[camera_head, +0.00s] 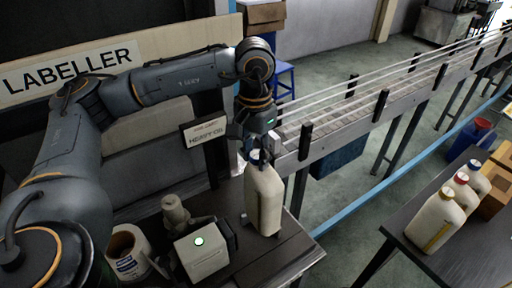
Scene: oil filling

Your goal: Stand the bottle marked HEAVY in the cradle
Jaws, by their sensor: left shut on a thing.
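My left gripper (257,148) is shut on the top of a cream bottle (264,200) with a blue cap. The bottle is upright over the right part of the dark table (292,245) at the labeller. I cannot tell whether its base touches the table or what is under it. No HEAVY mark is readable on its visible side. I cannot make out a cradle; it may be hidden behind or under the bottle. My right gripper is out of view.
A white boxy device (203,250) with a green light and a label roll (128,255) sit left of the held bottle. A small sign (205,132) stands behind. The conveyor (350,112) runs behind and right. Open floor lies between the tables.

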